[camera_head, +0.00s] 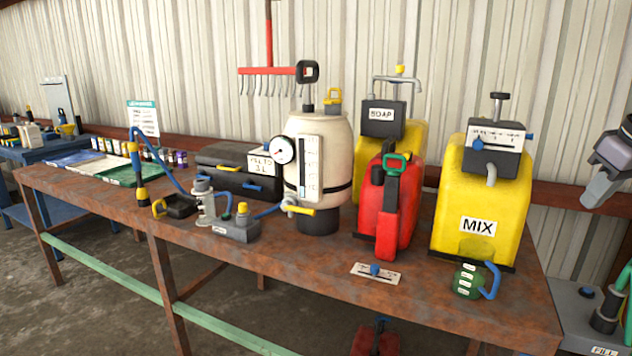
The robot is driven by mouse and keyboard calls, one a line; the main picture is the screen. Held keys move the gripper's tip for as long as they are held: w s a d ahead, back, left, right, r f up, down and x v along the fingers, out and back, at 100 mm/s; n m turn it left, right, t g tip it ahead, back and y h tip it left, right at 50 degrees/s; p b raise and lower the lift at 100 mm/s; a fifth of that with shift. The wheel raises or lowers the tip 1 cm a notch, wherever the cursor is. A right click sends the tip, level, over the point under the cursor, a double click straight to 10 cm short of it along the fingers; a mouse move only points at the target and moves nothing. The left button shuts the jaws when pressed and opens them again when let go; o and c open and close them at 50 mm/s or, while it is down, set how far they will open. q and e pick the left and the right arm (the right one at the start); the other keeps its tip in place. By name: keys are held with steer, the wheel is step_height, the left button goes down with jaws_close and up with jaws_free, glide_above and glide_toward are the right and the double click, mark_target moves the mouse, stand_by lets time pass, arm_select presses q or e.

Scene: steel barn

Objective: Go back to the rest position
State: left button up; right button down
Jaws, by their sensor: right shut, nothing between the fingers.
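My right gripper (597,190) shows at the right edge of the view, grey, with its fingers pointing down and to the left. It is shut and holds nothing. It hangs in the air to the right of the yellow MIX tank (455,215), apart from it and from the rusty workbench (330,268). Most of my right arm is outside the picture. My left gripper is not in view.
The bench carries a red jerrycan (408,215), a cream pressure tank (335,150), a SOAP tank (415,140), a green jug (467,281) and a black case (215,157). A grey FILL unit (575,310) stands at the lower right. A corrugated wall closes the back.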

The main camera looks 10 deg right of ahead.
steer(key=s+d+f, duration=0.1)
steer(key=d+f, duration=0.1)
steer(key=f, duration=0.4)
steer(key=s+d+f, duration=0.1)
steer(key=d+f, duration=0.2)
steer(key=f, duration=0.4)
steer(key=s+a+f, duration=0.2)
steer(key=s+f, duration=0.1)
steer(key=f, duration=0.6)
steer(key=s+a+f, duration=0.2)
steer(key=s+f, duration=0.1)
steer(key=f, duration=0.7)
steer(key=s+a+f, duration=0.2)
steer(key=s+f, duration=0.1)
steer(key=f, duration=0.6)
steer(key=s+a+f+n+t+y, duration=0.1)
steer(key=s+a+f, duration=0.1)
steer(key=a+f, duration=0.5)
steer(key=s+a+f+n+t, duration=0.1)
steer(key=s+a+f, duration=0.1)
steer(key=a, duration=0.8)
steer(key=a+r+t+y, duration=0.1)
steer(key=a+r+t, duration=0.1)
steer(key=a, duration=0.8)
steer(key=a+r+t+y, duration=0.1)
steer(key=a+t, duration=0.1)
steer(key=a, duration=0.8)
steer(key=shift+w+r+n, duration=0.2)
steer(key=shift+r+n, duration=0.15)
steer(key=shift+n, duration=0.05)
